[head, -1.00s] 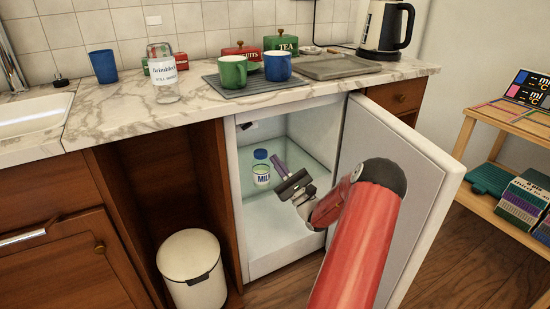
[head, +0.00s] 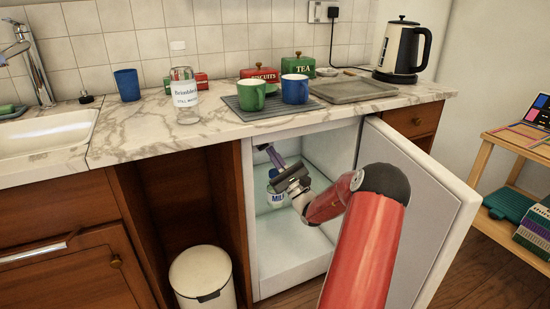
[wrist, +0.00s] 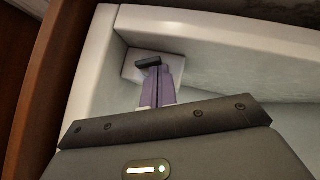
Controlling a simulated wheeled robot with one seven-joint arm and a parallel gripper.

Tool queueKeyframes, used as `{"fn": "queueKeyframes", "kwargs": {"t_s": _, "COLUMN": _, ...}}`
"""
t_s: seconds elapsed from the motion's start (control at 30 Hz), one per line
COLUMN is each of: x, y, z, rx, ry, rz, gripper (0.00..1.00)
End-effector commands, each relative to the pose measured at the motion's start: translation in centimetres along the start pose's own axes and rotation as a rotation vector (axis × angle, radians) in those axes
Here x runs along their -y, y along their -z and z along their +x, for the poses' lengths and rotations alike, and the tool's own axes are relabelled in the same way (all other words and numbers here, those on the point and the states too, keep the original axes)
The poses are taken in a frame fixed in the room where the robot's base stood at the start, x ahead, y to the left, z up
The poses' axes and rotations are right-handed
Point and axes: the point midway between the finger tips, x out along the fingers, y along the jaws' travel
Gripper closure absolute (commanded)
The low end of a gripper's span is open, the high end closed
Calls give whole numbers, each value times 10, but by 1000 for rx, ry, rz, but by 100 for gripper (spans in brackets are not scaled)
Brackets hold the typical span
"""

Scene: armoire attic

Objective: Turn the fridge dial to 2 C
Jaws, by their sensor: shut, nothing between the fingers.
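The fridge dial is a small dark bar-shaped knob (wrist: 148,62) on a pale housing (wrist: 133,72) in the upper inside corner of the open fridge. It also shows as a dark knob (head: 263,147) in the head view. My gripper (head: 270,149) is inside the fridge near the top left, with its purple fingers pointing up toward the dial. In the wrist view my gripper (wrist: 160,74) is shut and empty, its tips just beside or against the knob. I cannot tell whether they touch. The scale marks are not readable.
A milk bottle (head: 277,198) stands inside the fridge, partly behind my gripper. The open fridge door (head: 440,205) is right of my arm. The counter (head: 210,128) above holds mugs, tins and a glass bottle. A white bin (head: 203,280) stands at the lower left.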

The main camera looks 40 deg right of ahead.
Motion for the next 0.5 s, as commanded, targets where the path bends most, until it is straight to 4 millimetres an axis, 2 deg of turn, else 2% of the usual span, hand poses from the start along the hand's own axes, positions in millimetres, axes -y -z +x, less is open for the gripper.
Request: {"fn": "queueKeyframes", "kwargs": {"t_s": 0.5, "x": 2, "y": 0, "z": 0, "rx": 0, "ry": -50, "rz": -49, "gripper": 100}}
